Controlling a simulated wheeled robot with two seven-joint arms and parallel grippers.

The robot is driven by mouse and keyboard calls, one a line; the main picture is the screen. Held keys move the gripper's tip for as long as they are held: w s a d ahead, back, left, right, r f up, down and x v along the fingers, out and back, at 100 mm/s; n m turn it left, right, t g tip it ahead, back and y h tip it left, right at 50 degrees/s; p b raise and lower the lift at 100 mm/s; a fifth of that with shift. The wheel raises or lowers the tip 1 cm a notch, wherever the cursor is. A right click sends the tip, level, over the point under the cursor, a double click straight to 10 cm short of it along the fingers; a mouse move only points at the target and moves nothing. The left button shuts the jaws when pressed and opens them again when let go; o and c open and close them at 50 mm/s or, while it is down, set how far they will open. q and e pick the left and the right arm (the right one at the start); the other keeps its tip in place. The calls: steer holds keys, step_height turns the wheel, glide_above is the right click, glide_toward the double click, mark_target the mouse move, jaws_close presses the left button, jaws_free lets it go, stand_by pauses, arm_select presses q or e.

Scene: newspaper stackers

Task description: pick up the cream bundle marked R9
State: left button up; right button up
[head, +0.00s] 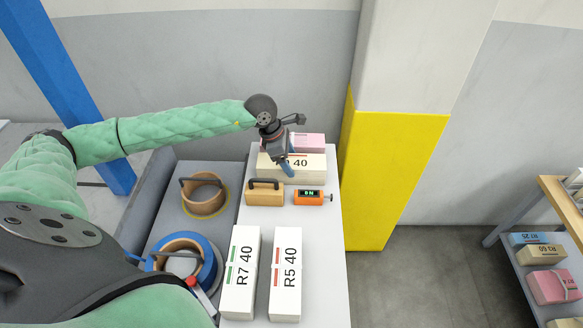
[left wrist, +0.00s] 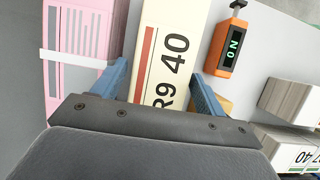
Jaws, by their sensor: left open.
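The cream bundle marked R9 40 (left wrist: 165,40) lies flat on the white table, with a red bar beside its lettering. In the head view the bundle (head: 315,170) is near the far end, partly hidden by my gripper. My left gripper (head: 288,168) is over the bundle, its blue fingers pointing down. In the left wrist view the open fingers of my left gripper (left wrist: 160,72) stand on either side of the bundle, with gaps that look small. I cannot tell how far down the fingers reach. My right gripper is not in view.
A pink bundle (head: 310,142) lies just behind. An orange device (head: 309,196) and a wooden block with a handle (head: 264,193) sit in front. Bundles R7 (head: 240,270) and R5 (head: 286,275) lie nearer. A yellow pillar (head: 385,180) stands to the right.

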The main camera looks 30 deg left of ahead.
arm_select(q)
steer(key=shift+x, duration=0.95)
steer(key=shift+r, duration=0.1)
steer(key=c, duration=1.5)
steer(key=shift+r, duration=0.15)
steer(key=shift+c, duration=0.2)
